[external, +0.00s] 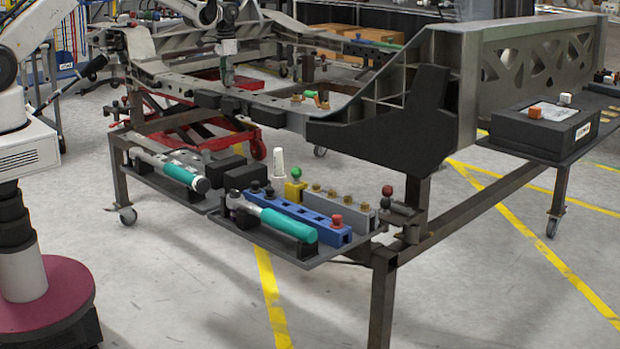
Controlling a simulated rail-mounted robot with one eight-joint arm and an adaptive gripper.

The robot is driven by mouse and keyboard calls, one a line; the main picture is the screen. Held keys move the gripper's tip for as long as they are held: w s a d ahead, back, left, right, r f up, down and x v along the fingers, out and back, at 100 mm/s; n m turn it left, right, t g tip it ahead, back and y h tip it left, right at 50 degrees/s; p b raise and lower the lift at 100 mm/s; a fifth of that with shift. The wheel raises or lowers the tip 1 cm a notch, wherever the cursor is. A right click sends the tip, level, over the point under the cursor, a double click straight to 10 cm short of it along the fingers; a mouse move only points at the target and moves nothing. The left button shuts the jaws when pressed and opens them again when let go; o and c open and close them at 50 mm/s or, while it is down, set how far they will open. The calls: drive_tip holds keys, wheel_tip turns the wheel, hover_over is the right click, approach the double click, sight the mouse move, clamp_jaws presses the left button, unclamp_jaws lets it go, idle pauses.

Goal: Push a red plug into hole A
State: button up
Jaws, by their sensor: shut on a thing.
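My gripper (227,77) points straight down over the near side rail (245,97) of the grey chassis frame, at the upper left middle. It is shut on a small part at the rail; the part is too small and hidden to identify. Hole A cannot be made out at this size. Another red-topped piece (387,190) stands at the tray's right end. My gripper is far from both.
Orange and green pieces (312,97) sit on the rail right of my gripper. A black box (545,128) stands at right.

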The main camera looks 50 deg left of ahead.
drive_tip(key=shift+f, duration=0.35)
drive_tip(key=o, duration=0.8)
drive_tip(key=shift+c, duration=0.6)
drive_tip(key=shift+r, duration=0.1)
drive_tip(key=shift+r+p, duration=1.1)
drive_tip(key=shift+r, duration=2.35)
